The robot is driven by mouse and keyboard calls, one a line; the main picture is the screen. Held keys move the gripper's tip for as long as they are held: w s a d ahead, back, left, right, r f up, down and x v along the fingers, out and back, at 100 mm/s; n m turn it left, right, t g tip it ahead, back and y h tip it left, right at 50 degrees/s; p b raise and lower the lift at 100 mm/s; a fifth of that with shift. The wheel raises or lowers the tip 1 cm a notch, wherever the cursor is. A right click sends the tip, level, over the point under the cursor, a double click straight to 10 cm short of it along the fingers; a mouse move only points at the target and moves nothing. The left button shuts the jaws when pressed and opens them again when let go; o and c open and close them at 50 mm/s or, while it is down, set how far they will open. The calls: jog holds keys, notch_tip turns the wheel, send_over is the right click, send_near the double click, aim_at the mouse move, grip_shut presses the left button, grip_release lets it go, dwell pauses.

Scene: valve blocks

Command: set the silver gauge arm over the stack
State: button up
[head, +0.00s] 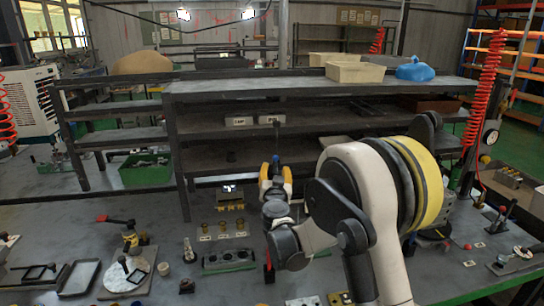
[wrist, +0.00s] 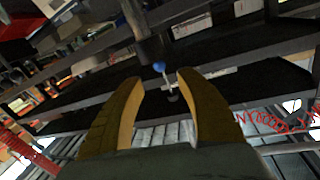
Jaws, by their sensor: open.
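My gripper (head: 275,171) is raised over the middle of the bench in the head view, in front of the shelf unit. In the wrist view my gripper (wrist: 159,80) shows two yellow-brown fingers spread apart, with nothing visibly clamped between them. A blue ball knob (wrist: 158,66) on a short silver stem appears between and beyond the fingertips; contact cannot be told. It may belong to the silver gauge arm, but I cannot confirm this. I cannot clearly pick out the stack; my arm covers part of the bench.
A dark shelf unit (head: 320,84) runs behind the bench. A red-handled clamp (head: 130,236), a round pale plate (head: 124,277) and dark trays (head: 79,277) are at left. A block with holes (head: 229,261) stands front centre. A red coiled hose (head: 485,90) hangs at right.

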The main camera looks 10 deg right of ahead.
aim_at(275, 160)
jog(key=w, duration=0.3)
jog(key=w+d+b, duration=0.1)
jog(key=w, duration=0.5)
jog(key=shift+d+b, duration=0.4)
grip_shut()
